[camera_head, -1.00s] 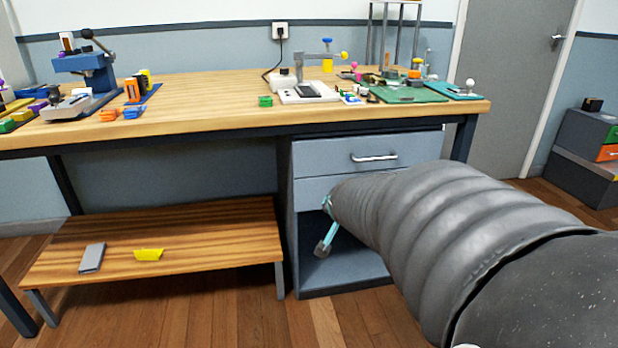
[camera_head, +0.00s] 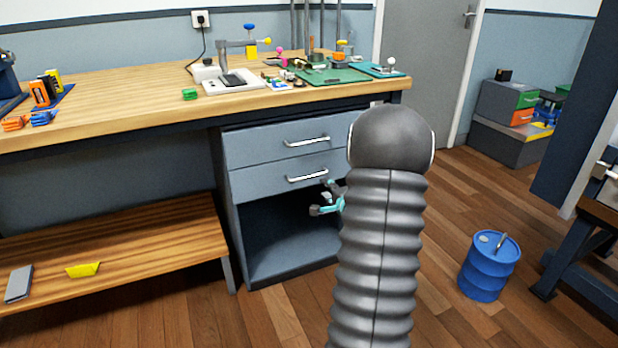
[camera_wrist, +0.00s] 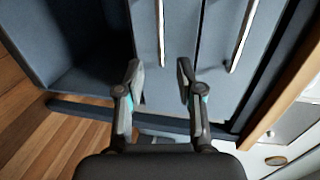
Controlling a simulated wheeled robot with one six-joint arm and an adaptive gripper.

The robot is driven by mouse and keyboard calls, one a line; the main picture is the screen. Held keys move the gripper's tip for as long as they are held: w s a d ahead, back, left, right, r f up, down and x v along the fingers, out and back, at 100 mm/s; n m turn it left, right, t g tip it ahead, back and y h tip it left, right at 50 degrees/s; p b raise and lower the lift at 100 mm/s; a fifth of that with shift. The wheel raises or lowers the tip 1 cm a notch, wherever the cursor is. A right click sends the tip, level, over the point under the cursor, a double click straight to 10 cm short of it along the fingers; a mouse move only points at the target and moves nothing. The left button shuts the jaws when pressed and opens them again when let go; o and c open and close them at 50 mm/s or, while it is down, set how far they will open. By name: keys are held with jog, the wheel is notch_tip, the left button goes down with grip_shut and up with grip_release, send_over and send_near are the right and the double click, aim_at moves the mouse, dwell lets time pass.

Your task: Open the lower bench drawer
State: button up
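The lower bench drawer (camera_head: 260,184) is a grey-blue front under the upper drawer (camera_head: 265,145), and both look shut. The lower drawer's bar handle (camera_head: 307,174) is silver and horizontal. My gripper (camera_head: 327,198) is just below and right of that handle in the head view, partly hidden by my arm. In the wrist view, the picture is turned sideways. There my gripper (camera_wrist: 160,80) is open and empty, its two fingers apart. The lower handle (camera_wrist: 161,30) lies ahead, in line with the gap between the fingers. The upper handle (camera_wrist: 243,38) is to the right.
An open compartment (camera_head: 285,235) sits under the lower drawer. The workbench top (camera_head: 150,88) carries tools and small parts. A low wooden shelf (camera_head: 140,235) stands at left. A blue barrel (camera_head: 487,268) stands on the floor at right, with clear floor around it.

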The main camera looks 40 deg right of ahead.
aim_at(310, 177)
jog(key=x, duration=1.3)
grip_shut()
